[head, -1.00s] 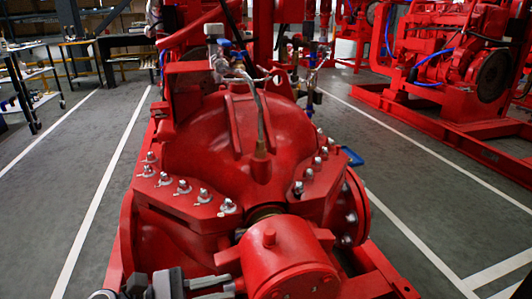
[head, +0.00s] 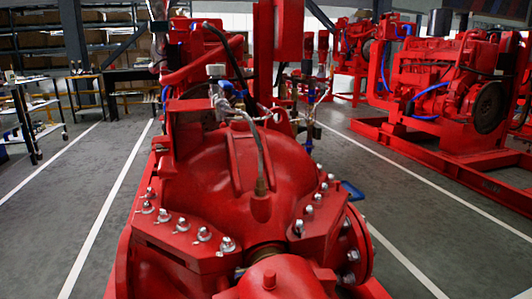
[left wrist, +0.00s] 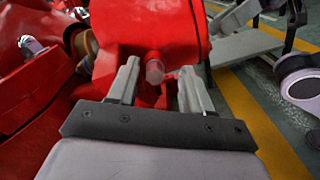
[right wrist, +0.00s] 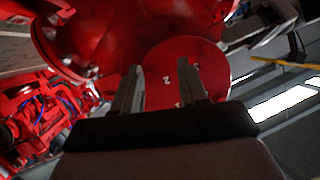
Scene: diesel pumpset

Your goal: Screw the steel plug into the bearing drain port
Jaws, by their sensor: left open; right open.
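My left gripper (left wrist: 159,68) is open in the left wrist view, with its fingers apart beside the red bearing housing (left wrist: 160,30). A small pale, round-ended piece (left wrist: 154,70) shows between the fingertips against the housing. It may be the steel plug; I cannot tell how far it sits in the drain port, and the port itself is hidden. My right gripper (right wrist: 161,68) is open and empty in front of a round red end cover (right wrist: 172,75) with small marks on it. In the head view the housing (head: 275,280) is cut off at the bottom edge, and neither gripper shows.
The red pump casing (head: 215,155), with several flange bolts, fills the middle of the head view. A hose (head: 250,145) rises from its top. Another red pumpset (head: 440,90) stands at right.

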